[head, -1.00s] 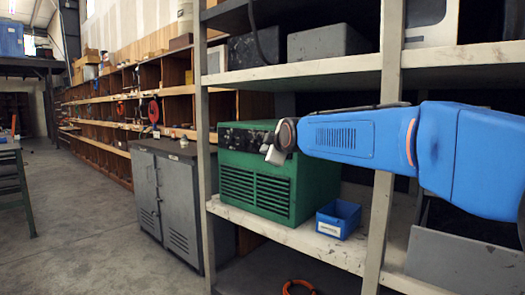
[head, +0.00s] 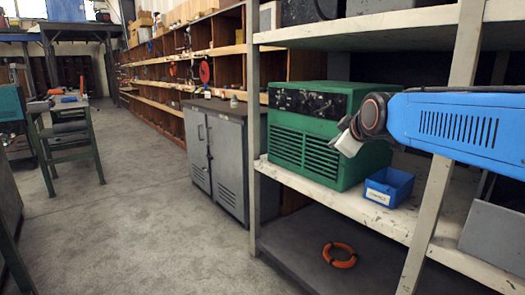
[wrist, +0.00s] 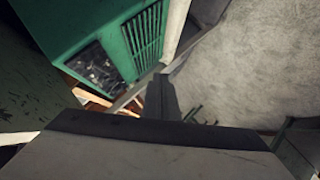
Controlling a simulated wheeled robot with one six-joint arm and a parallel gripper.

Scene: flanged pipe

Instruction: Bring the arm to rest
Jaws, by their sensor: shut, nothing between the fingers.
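My gripper (head: 349,143) is the small grey piece at the end of my blue arm, at the right of the head view. It is shut and empty. It appears in front of the green cabinet (head: 330,100) on the shelf, and I cannot tell how close it is. In the wrist view, the gripper's pale body fills the bottom, with the green cabinet (wrist: 75,25) at the upper left and grey floor (wrist: 255,65) at the right.
The shelf rack (head: 255,150) stands at the right, holding a blue bin (head: 388,187). An orange ring (head: 340,256) lies low down. A grey metal cupboard (head: 222,160) stands beside the rack. A green-legged table (head: 65,130) stands left. The floor between is clear.

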